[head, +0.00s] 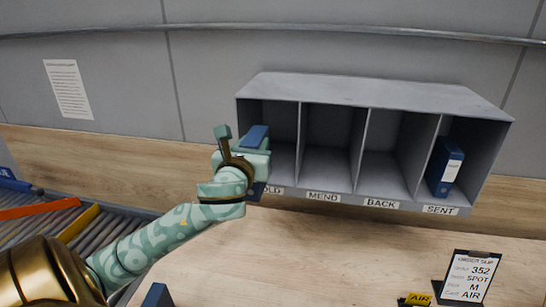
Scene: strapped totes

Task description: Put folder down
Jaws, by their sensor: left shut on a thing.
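My left gripper (242,148) is shut on a blue folder (257,136), which shows as a blue piece at the jaws and a dark blue part below them. The gripper hides most of this folder. It is in front of the left end of a grey sorter (390,92) with open slots. The slot behind it has a partly covered label reading "OLD". I cannot tell whether the held folder touches the sorter. Another blue folder (445,168) with a white label stands upright in the SENT slot. My right gripper is not in view.
The MEND slot (328,145) and BACK slot (385,170) look empty. An order slip stand (470,277) and a yellow AIR tag (418,299) are at the lower right. A roller conveyor (100,228) with coloured straps lies left. A dark blue object (157,296) shows at the bottom edge.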

